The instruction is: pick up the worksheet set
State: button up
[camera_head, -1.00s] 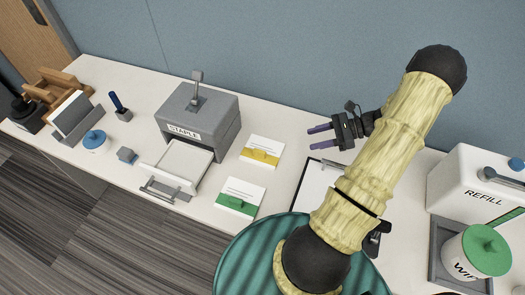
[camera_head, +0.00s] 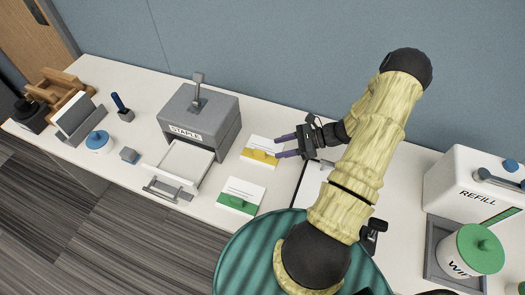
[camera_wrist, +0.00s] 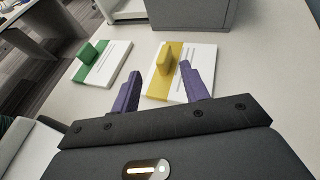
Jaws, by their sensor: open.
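Two white printed paper sets lie flat on the table. One has a yellow band and an upright yellow tab (camera_head: 257,155), and shows in the wrist view (camera_wrist: 190,53). The other has a green band and tab (camera_head: 240,191), and is at the upper left of the wrist view (camera_wrist: 109,62). No label tells which is the worksheet set. My gripper (camera_head: 276,146) is open and empty at the right edge of the yellow-banded set. In the wrist view its purple fingers (camera_wrist: 160,76) point at that set, one either side of the yellow tab's line, with the tab ahead.
A grey box marked STAPLE (camera_head: 205,118) with an open front tray (camera_head: 178,165) stands left of the sets. A clipboard (camera_head: 310,185) lies under my arm. A REFILL box (camera_head: 470,180) and a green-lidded tub (camera_head: 470,255) stand at right. A blue-grey wall is behind.

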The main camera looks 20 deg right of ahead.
aim_at(265, 152)
jog(key=shift+f+p+x, duration=0.15)
jog(key=shift+p+x, duration=0.3)
jog(key=shift+x, duration=0.85)
jog(key=shift+f+p+x, duration=0.15)
jog(key=shift+p+x, duration=0.3)
jog(key=shift+x, duration=0.9)
jog(key=shift+d, duration=0.15)
grip_shut()
